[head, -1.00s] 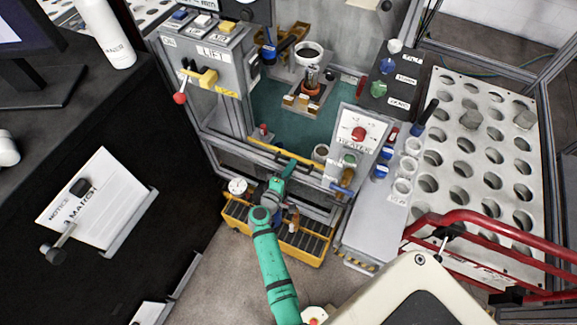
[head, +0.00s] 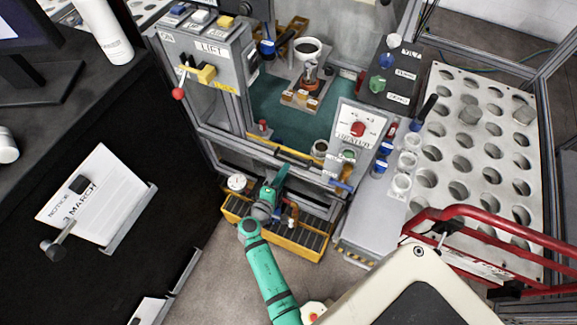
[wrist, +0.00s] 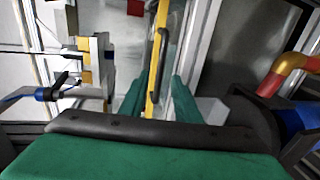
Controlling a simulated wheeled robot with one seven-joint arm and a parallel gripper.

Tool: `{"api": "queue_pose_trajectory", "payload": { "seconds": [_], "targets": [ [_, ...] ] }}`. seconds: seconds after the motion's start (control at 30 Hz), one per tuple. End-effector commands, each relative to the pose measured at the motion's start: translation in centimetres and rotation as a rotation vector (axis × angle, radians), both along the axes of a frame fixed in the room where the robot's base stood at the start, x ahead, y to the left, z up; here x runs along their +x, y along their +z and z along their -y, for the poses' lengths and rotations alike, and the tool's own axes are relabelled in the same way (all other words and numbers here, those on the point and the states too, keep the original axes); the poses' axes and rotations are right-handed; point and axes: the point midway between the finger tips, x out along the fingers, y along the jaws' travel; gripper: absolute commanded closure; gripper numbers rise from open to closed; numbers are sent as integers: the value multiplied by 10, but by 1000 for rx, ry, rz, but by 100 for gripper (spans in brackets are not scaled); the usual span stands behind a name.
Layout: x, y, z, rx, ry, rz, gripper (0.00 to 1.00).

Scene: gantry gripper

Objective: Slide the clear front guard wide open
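The clear front guard is hard to make out. A yellow strip (head: 268,147) runs along the front of the machine opening, apparently its edge. In the wrist view the strip (wrist: 154,75) carries a dark bar handle (wrist: 158,62). My gripper (head: 281,175) is just in front of and below the strip in the head view. In the wrist view its two green fingers (wrist: 160,94) stand apart, with the strip and handle showing between them. I see no contact with the handle; the depth between them is unclear.
A lift panel (head: 212,60) with a red-knobbed lever stands left of the opening, and a heater dial panel (head: 357,135) right. A yellow tray (head: 305,243) and a round gauge (head: 236,182) sit below. Red tubing (head: 470,218) is at right.

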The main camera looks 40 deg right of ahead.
Motion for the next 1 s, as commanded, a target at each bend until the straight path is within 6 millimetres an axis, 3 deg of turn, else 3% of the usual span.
{"api": "queue_pose_trajectory", "payload": {
  "seconds": [0.1,0.3,1.0],
  "targets": [
    [-10,4,-18,1,1,0,71],
    [-19,8,-36,1,0,0,71],
    [-22,8,-41,4,1,-1,71]
  ]
}}
